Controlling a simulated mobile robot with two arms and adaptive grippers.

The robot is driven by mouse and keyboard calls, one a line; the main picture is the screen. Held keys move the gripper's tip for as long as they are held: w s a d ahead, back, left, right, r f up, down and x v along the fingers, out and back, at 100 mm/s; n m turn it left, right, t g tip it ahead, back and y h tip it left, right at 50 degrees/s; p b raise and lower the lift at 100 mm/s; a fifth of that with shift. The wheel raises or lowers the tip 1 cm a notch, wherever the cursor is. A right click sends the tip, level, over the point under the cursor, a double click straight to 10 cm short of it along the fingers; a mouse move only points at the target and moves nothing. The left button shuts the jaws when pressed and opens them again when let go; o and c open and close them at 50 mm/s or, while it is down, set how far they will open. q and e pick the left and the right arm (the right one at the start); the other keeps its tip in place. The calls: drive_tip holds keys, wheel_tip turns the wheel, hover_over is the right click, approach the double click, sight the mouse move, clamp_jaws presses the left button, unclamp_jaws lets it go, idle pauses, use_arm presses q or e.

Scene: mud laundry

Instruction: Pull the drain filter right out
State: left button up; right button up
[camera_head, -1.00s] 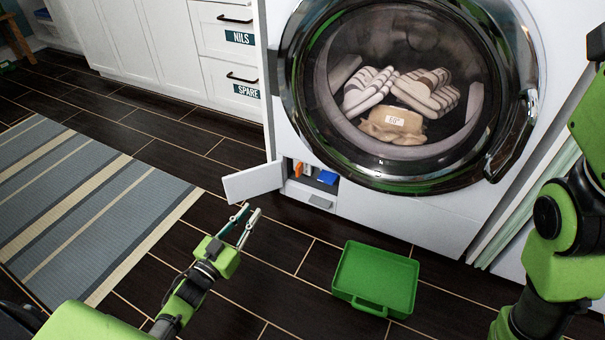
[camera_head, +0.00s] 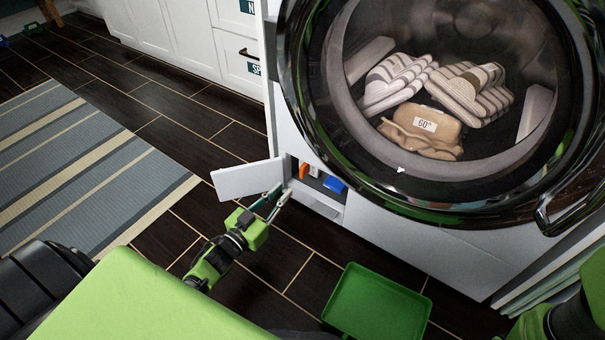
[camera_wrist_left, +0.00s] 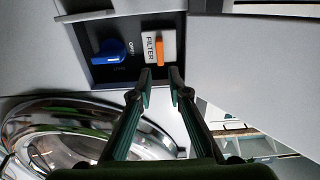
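The drain filter's orange handle (camera_head: 303,171) shows at the left inside the small open compartment low on the washer's front. In the left wrist view the orange handle (camera_wrist_left: 160,52) stands next to a white label reading FILTER (camera_wrist_left: 152,36). A blue knob (camera_head: 334,184) sits beside it, and it also shows in the left wrist view (camera_wrist_left: 111,50). My left gripper (camera_head: 279,194) is open and empty, just in front of and below the compartment. Its fingertips (camera_wrist_left: 160,73) point at the orange handle, apart from it as far as I can tell. My right gripper is out of view.
The compartment's white flap (camera_head: 247,180) stands open to the left, close to my left gripper. A green tray (camera_head: 378,302) lies on the dark floor before the washer (camera_head: 400,235). A striped rug (camera_head: 75,165) lies left. The round washer door is shut on folded laundry.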

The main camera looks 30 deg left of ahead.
sight(301, 173)
use_arm(q)
drive_tip(key=w+b, duration=0.1)
drive_tip(key=w, duration=0.2)
drive_tip(key=w+d+b, duration=0.1)
drive_tip(key=w+b, duration=0.1)
drive_tip(key=w, duration=0.1)
drive_tip(key=w+b, duration=0.1)
drive_tip(key=w, duration=0.2)
drive_tip(key=shift+w+d+f, duration=0.15)
drive_tip(key=shift+w+b, duration=0.35)
drive_tip(key=shift+b, duration=0.05)
clamp_jaws()
